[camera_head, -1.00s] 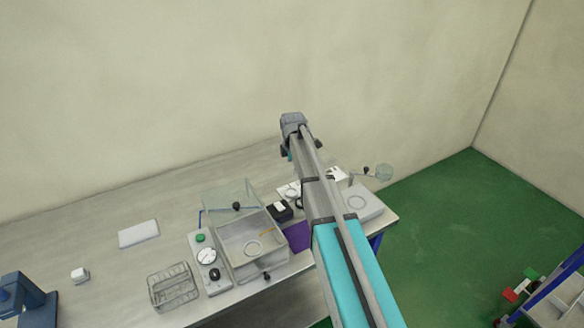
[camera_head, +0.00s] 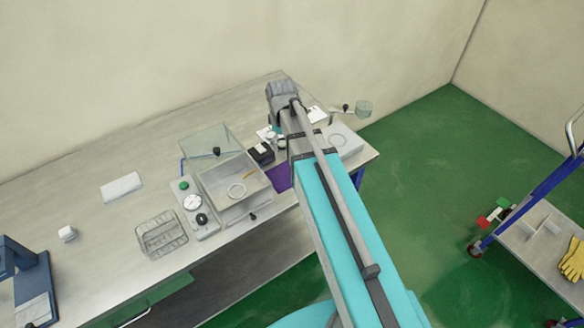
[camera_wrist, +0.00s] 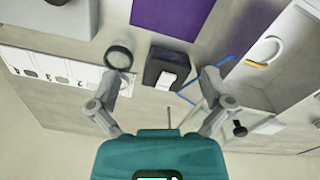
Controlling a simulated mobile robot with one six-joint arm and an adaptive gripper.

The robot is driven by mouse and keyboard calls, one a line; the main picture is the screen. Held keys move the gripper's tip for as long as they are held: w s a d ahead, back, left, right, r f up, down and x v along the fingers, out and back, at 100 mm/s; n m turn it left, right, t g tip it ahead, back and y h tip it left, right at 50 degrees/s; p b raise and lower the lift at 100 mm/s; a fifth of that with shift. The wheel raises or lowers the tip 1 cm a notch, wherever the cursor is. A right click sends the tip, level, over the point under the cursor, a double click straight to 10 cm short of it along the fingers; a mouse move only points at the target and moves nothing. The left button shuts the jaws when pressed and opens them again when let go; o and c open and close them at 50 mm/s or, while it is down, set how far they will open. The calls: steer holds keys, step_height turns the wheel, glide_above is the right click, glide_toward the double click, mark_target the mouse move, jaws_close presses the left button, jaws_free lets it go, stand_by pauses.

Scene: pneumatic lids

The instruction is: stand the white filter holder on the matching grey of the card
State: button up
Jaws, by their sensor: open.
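A round piece with a dark rim and pale middle (camera_wrist: 118,56) is near the card's right end. A black block (camera_wrist: 160,58) carries a small white piece (camera_wrist: 167,79). I cannot tell for sure which of these is the filter holder. My gripper (camera_wrist: 160,75) is open and empty, its fingers spread either side of the black block in the picture. My arm hides the fingers in the head view.
A blue press (camera_head: 28,280) is far left. A trolley (camera_head: 535,235) stands right.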

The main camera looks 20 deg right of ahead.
steer(key=s+m, duration=0.7)
steer(key=s, duration=0.5)
steer(key=shift+a+m, duration=0.2)
steer(key=shift+m, duration=0.1)
steer(key=shift+f+b, duration=0.85)
